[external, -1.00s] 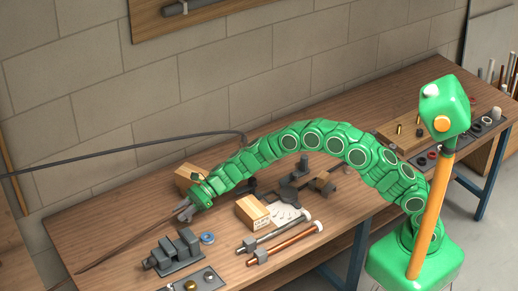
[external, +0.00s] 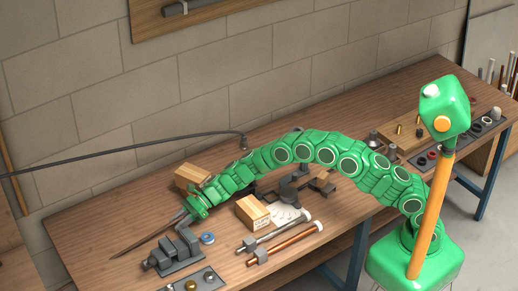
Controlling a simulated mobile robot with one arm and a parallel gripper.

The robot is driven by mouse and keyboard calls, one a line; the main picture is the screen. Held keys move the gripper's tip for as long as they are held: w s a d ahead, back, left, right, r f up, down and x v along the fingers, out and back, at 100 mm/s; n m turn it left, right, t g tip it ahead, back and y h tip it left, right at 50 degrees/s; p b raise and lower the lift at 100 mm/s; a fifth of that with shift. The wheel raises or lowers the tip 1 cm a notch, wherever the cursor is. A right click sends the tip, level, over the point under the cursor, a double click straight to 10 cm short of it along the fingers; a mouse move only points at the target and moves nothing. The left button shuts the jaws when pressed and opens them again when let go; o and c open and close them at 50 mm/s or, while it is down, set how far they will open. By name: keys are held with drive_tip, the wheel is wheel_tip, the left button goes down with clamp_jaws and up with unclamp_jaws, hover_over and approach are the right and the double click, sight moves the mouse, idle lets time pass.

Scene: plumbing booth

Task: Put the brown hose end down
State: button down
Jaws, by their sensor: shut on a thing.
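The brown hose (external: 145,240) shows as a thin dark strip on the left part of the workbench. It runs from a tapering far tip at the lower left up to my gripper (external: 186,216). My gripper is shut on the brown hose end, low over the bench, just behind the grey vise-like block (external: 174,253). The jaws are small and partly hidden here, so the exact grip and whether the hose end touches the bench cannot be told.
A wooden block (external: 192,178) stands behind my gripper and another block (external: 252,212) to its right. A blue ring (external: 208,238) lies close by. Two pipes (external: 285,242) lie at the front. A dark hose (external: 120,151) crosses from the left to the back edge. The bench's left end (external: 85,235) is clear.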

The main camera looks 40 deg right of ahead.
drive_tip(key=c, duration=0.8)
unclamp_jaws()
drive_tip(key=shift+f, duration=0.1)
drive_tip(key=shift+c, duration=0.2)
drive_tip(key=shift+d+r, duration=0.4)
drive_tip(key=shift+d, duration=0.2)
drive_tip(key=v, duration=0.9)
drive_tip(key=shift+d+r, duration=0.1)
drive_tip(key=shift+d, duration=0.3)
drive_tip(key=shift+d+r, duration=0.2)
drive_tip(key=shift+d, duration=0.25)
